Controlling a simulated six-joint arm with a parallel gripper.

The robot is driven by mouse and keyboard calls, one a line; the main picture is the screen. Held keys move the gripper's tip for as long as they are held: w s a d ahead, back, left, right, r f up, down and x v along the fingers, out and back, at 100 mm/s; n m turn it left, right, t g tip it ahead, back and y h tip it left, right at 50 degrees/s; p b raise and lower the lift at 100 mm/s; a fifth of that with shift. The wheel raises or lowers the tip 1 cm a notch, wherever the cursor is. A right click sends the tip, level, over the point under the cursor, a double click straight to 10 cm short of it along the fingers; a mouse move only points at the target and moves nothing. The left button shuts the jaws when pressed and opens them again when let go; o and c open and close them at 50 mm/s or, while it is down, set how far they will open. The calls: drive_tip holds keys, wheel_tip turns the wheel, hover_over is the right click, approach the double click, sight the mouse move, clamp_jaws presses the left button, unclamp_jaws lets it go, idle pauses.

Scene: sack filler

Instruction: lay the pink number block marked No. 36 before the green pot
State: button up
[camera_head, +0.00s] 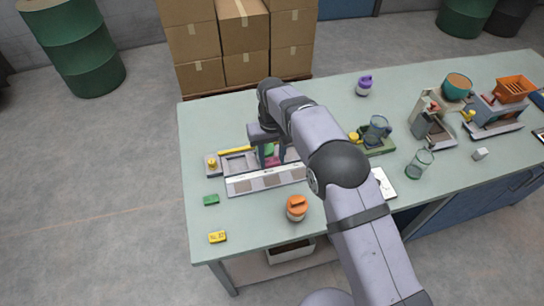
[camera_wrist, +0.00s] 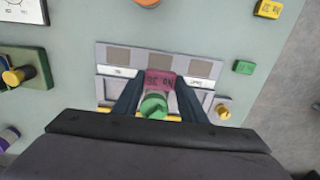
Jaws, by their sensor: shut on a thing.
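The pink number block (camera_wrist: 161,80) shows black lettering that reads upside down as No. 36 in the wrist view. It sits between the fingertips of my gripper (camera_wrist: 160,84), which is shut on it. In the head view a little of the pink block (camera_head: 272,161) shows below my gripper (camera_head: 270,156). The green pot (camera_wrist: 153,106) is right beside the block, on the far side of it in the head view, where my gripper partly covers it (camera_head: 268,149). Whether block and pot touch, and whether the block rests on the rack, I cannot tell.
The rack (camera_head: 243,187) has a pale front strip with grey squares and a yellow bar behind. An orange-topped pot (camera_head: 297,208), a green block (camera_head: 211,199) and a yellow block (camera_head: 217,237) stand nearer the front. A purple pot (camera_head: 364,86) stands behind. The table's left edge is clear.

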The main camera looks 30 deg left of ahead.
drive_tip(key=b, duration=0.5)
hover_over(272, 181)
drive_tip(key=shift+f, duration=4.1)
drive_tip(key=shift+f+b, duration=0.5)
drive_tip(key=shift+f, duration=0.2)
drive_tip(key=o, duration=1.1)
drive_tip(key=shift+o, duration=0.6)
drive_tip(key=shift+o, duration=1.4)
drive_tip(key=shift+r+p, duration=2.55)
drive_tip(key=shift+r, duration=1.5)
